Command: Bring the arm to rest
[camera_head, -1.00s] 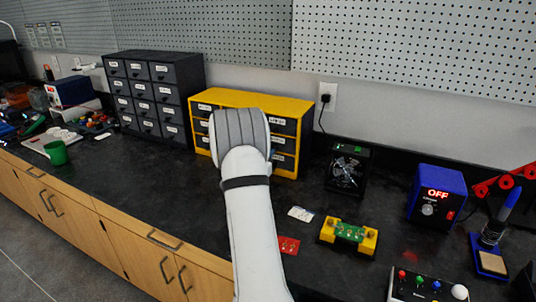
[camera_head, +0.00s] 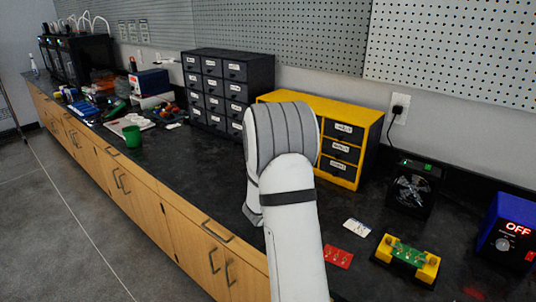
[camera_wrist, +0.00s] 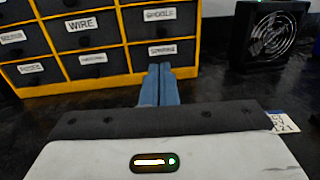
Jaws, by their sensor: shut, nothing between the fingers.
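My gripper (camera_wrist: 159,84) shows in the wrist view as two blue fingers pressed together, with nothing between them. It is over the black worktop, pointing toward the front of the yellow drawer cabinet (camera_wrist: 110,88). I cannot tell the exact gap between fingertips and cabinet. In the head view my white and grey arm reaches over the bench and covers the left part of the yellow cabinet (camera_head: 372,116). The gripper itself is hidden behind the arm there.
A black drawer cabinet (camera_head: 262,78) stands left of the yellow one. A fan (camera_head: 411,188), a yellow holder with a green board (camera_head: 408,257), a red board (camera_head: 338,257) and a blue power unit (camera_head: 510,238) are at right. A green cup (camera_head: 132,136) stands left. The floor (camera_head: 50,225) is clear.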

